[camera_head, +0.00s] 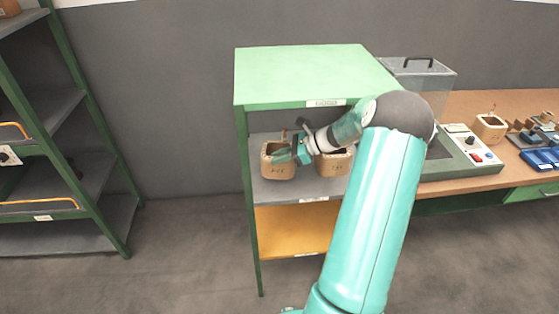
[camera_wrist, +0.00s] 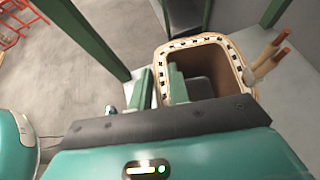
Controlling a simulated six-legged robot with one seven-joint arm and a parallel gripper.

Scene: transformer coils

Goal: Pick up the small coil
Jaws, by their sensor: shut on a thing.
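A tan, square, hollow coil (camera_head: 277,171) is at the left end of the grey middle shelf of the green rack. A second tan coil (camera_head: 333,164) is to its right, partly hidden by my arm. Their sizes look alike. My gripper (camera_head: 284,156) reaches in from the right and is shut on the left coil. In the wrist view, my gripper's fingers (camera_wrist: 160,83) straddle the near left wall of the coil (camera_wrist: 205,42), one inside its opening. Two copper-tipped leads (camera_wrist: 270,57) stick up at its right. I cannot tell whether the coil touches the shelf.
The green rack top (camera_head: 300,70) is close above my gripper, with a front post at the left. An orange shelf (camera_head: 290,230) is below. A workbench (camera_head: 480,183) with a control box and another coil (camera_head: 490,127) is right. Open floor lies left.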

